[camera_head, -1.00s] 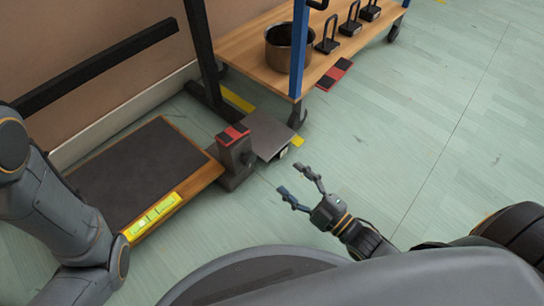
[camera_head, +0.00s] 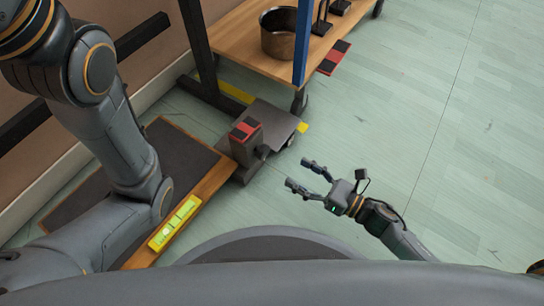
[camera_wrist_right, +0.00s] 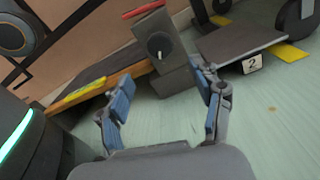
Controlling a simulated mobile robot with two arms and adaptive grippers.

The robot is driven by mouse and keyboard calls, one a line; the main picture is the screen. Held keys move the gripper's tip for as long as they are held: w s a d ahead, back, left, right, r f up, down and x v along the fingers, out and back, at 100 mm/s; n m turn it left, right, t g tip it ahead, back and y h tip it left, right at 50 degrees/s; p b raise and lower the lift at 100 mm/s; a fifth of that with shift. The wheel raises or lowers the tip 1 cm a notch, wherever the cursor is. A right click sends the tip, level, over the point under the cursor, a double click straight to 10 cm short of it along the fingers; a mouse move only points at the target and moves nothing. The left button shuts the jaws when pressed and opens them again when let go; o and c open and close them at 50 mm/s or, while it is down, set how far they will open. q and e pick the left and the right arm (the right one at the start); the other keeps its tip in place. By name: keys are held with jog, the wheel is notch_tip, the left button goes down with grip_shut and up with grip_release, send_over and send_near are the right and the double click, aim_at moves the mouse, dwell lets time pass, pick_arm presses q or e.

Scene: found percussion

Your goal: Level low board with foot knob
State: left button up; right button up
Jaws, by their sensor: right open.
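The low board (camera_head: 193,157) has a dark top and a wooden edge, and lies on the floor at left in the head view. A yellow level (camera_head: 175,222) sits on its front edge; its bubble is too small to read. A grey block (camera_head: 247,150) with a red and black top stands at the board's right corner. The foot knob, round and dark with a pale mark, shows on the block's face in the right wrist view (camera_wrist_right: 158,46). My right gripper (camera_head: 298,174) is open and empty, apart from the knob, right of the block. My left arm covers part of the board; its gripper is not visible.
A grey plate (camera_head: 272,122) with a number 2 tag (camera_wrist_right: 252,64) lies beside the block. A wheeled wooden shelf (camera_head: 237,42) with a metal pot (camera_head: 279,42) stands behind. A dark upright post is close to the block. The floor at right is clear.

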aim_at(266, 154)
jog(key=b+x, duration=0.3)
jog(key=x, duration=0.5)
jog(key=shift+w+f, duration=0.1)
jog(key=shift+x, duration=0.75)
jog(key=shift+c, duration=0.4)
jog(key=c, duration=1.1)
